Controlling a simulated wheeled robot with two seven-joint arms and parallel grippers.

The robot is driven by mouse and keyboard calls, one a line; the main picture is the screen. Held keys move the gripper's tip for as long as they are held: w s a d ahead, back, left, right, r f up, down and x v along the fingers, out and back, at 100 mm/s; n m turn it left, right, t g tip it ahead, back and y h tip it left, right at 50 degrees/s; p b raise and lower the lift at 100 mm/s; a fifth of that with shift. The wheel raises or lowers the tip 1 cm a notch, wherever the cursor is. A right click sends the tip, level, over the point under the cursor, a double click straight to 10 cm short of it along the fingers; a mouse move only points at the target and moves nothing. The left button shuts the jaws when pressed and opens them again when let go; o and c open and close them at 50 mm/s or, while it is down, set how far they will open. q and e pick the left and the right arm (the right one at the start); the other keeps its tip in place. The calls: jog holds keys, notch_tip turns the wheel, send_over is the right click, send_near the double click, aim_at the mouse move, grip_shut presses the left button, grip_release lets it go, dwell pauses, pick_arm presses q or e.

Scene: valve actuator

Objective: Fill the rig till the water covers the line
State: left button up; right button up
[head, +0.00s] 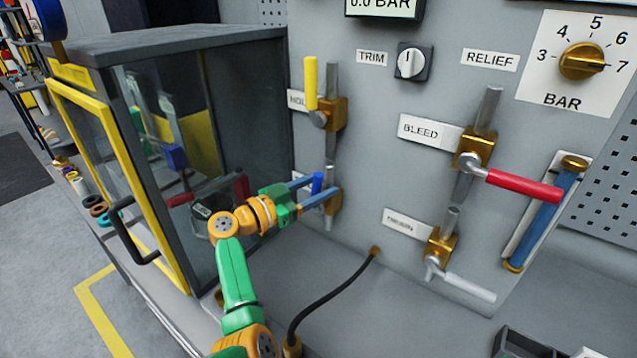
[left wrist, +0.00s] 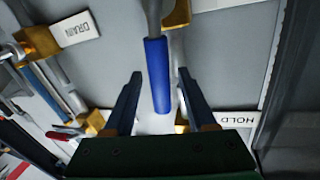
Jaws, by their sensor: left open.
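A blue-handled valve (head: 318,183) sits low on the grey panel, its label mostly hidden behind my left gripper. My left gripper (head: 312,191) is open at this handle. In the left wrist view the blue handle (left wrist: 157,75) lies between the two spread fingers, with a gap visible on each side. A sight tube (head: 541,214) with brass ends and blue inside is at the panel's right; I cannot make out a line on it. My right gripper is not in view.
Nearby are the yellow-handled valve (head: 310,84), the red BLEED lever (head: 524,187) and the white DRAIN lever (head: 468,287). A TRIM knob (head: 411,62) and RELIEF dial (head: 582,62) are above. A yellow-framed cabinet (head: 184,277) stands left. A black hose (head: 324,292) runs below.

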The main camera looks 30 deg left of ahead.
pick_arm(q)
jog(key=shift+s+a, duration=0.1)
jog(key=shift+s, duration=0.15)
grip_shut()
dwell(1.1)
